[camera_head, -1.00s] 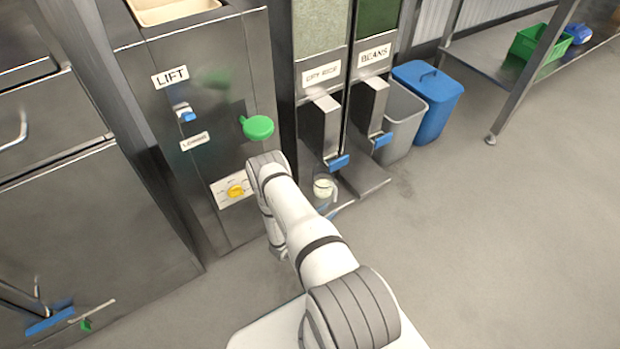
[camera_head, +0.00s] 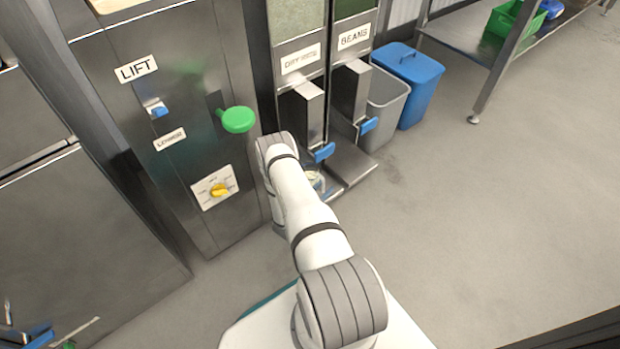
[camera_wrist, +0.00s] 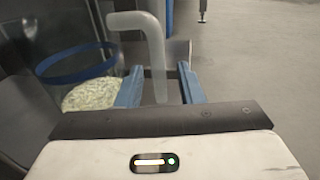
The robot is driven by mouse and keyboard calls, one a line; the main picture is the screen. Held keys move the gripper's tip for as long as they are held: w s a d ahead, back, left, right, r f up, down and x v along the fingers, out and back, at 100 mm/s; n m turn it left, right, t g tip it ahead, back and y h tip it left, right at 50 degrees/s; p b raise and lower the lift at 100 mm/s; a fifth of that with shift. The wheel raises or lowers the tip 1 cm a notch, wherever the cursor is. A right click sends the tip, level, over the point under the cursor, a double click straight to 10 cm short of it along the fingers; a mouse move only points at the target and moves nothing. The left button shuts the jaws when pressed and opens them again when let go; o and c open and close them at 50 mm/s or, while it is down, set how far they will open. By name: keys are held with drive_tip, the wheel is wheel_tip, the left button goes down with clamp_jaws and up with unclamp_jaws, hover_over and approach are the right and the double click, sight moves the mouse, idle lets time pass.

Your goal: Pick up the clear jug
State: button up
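The clear jug (camera_wrist: 88,72) is at the left of the wrist view, with a blue band at its rim and pale rice in it. Its pale upright handle (camera_wrist: 153,55) lies between the two blue fingers of my gripper (camera_wrist: 160,74). The fingers are apart, with a gap visible on either side of the handle. In the head view the jug (camera_head: 315,182) stands low under the dry rice dispenser (camera_head: 300,62), mostly hidden by my arm. My gripper is hidden behind my arm there.
The beans dispenser (camera_head: 352,40) is to the right of the rice one. A grey bin (camera_head: 386,105) and a blue lidded bin (camera_head: 415,75) stand farther right. The lift cabinet (camera_head: 170,110) with a green knob (camera_head: 238,120) is at the left. Floor at right is clear.

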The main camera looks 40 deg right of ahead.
drive_tip(key=shift+c, duration=0.5)
clamp_jaws()
drive_tip(key=shift+r, duration=0.1)
